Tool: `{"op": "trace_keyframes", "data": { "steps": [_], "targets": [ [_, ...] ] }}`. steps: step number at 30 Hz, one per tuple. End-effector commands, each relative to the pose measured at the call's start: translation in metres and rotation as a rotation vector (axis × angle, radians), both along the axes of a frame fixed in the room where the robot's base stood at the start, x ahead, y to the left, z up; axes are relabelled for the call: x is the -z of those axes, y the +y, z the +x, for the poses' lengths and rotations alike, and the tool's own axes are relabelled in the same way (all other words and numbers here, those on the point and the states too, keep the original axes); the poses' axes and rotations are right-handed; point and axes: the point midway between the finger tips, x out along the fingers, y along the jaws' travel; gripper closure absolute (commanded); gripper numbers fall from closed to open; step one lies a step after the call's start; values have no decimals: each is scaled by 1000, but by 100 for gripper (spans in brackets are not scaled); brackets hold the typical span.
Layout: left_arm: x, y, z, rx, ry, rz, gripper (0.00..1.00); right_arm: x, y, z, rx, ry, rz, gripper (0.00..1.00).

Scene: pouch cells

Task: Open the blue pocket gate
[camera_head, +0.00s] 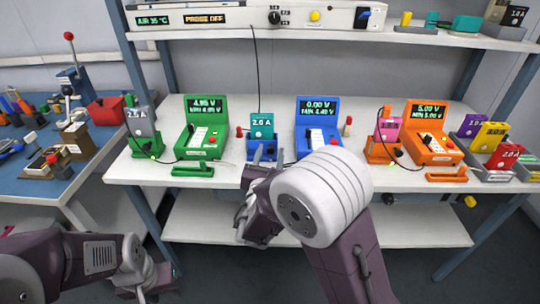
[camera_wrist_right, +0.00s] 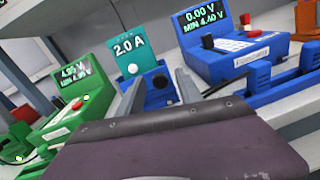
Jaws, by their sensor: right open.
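The blue station (camera_head: 317,125) stands on the bench, its screen reading 0.00 V; it is also in the right wrist view (camera_wrist_right: 232,45). To its left is a blue pocket (camera_wrist_right: 160,97) with a dark round opening. A teal 2.0 A cell (camera_head: 262,126) stands upright at the pocket, also in the wrist view (camera_wrist_right: 130,55). A low blue bar (camera_wrist_right: 262,92) lies in front of the station; I cannot tell which part is the gate. My right gripper (camera_head: 267,157) is open, its fingers in front of the pocket. My left gripper (camera_head: 150,283) hangs at lower left, its jaws unclear.
A green station (camera_head: 203,130) is to the left and an orange station (camera_head: 432,135) to the right. A red-topped post (camera_head: 347,127) stands right of the blue station. A shelf (camera_head: 300,33) runs above. A blue side table (camera_head: 35,165) with tools is at far left.

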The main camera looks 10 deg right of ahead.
Motion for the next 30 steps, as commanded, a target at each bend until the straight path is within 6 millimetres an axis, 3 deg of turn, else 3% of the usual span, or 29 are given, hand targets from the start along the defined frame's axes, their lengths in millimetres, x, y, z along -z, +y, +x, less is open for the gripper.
{"op": "trace_keyframes", "data": {
  "steps": [5,10,30],
  "targets": [
    [0,0,0,0,0,0,61,0,0,0,0,0,0,57],
    [0,0,0,0,0,0,61,0,0,0,0,0,0,99],
    [0,0,0,0,0,0,61,0,0,0,1,0,0,100]
  ]
}}
